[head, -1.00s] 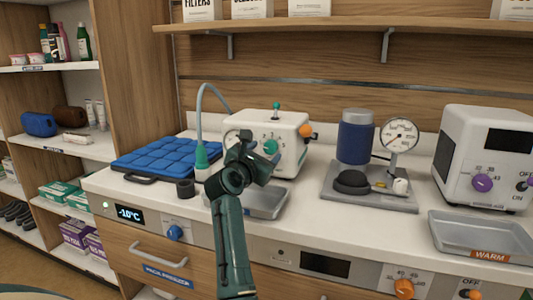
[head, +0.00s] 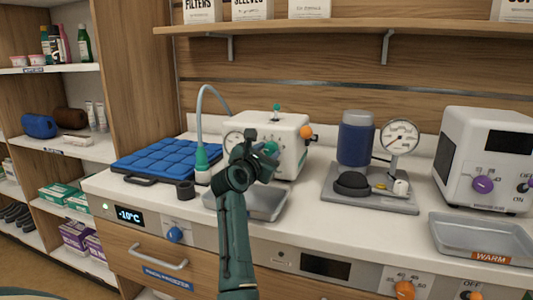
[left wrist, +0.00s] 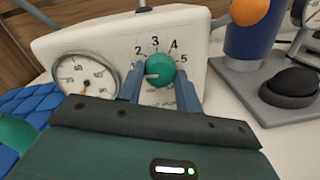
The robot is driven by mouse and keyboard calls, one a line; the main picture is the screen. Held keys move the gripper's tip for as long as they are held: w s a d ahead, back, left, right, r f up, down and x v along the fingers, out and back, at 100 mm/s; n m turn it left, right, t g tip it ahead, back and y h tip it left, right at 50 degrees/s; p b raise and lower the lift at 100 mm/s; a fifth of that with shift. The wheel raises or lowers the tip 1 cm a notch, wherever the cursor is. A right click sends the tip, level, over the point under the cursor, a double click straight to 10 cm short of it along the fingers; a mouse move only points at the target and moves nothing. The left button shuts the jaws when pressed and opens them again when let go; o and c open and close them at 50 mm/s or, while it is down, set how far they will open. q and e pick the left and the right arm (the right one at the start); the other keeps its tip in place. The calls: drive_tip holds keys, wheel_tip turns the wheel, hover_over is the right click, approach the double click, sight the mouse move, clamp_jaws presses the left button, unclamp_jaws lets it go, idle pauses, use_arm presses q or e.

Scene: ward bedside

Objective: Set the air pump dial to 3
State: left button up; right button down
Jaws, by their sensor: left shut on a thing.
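The air pump (head: 290,130) is a white box at the back of the counter, with a green dial on its front. In the left wrist view the green dial (left wrist: 160,68) has the numbers 2, 3, 4 and 5 around its upper side. A pale-reddish mark on the dial points left, below the 2. My left gripper (left wrist: 160,84) is shut on the dial, one blue finger on each side. In the head view my left gripper (head: 267,158) covers much of the dial. The lower scale is partly hidden. My right gripper is not in view.
A round gauge (left wrist: 86,76) sits left of the dial. A metal tray (head: 262,205) lies in front of the pump. A blue quilted pad (head: 165,155) lies to the left. A blue cylinder with a gauge (head: 356,140) stands to the right, then a white warmer (head: 485,150).

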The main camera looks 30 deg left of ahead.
use_arm(q)
drive_tip(key=shift+c, duration=0.7)
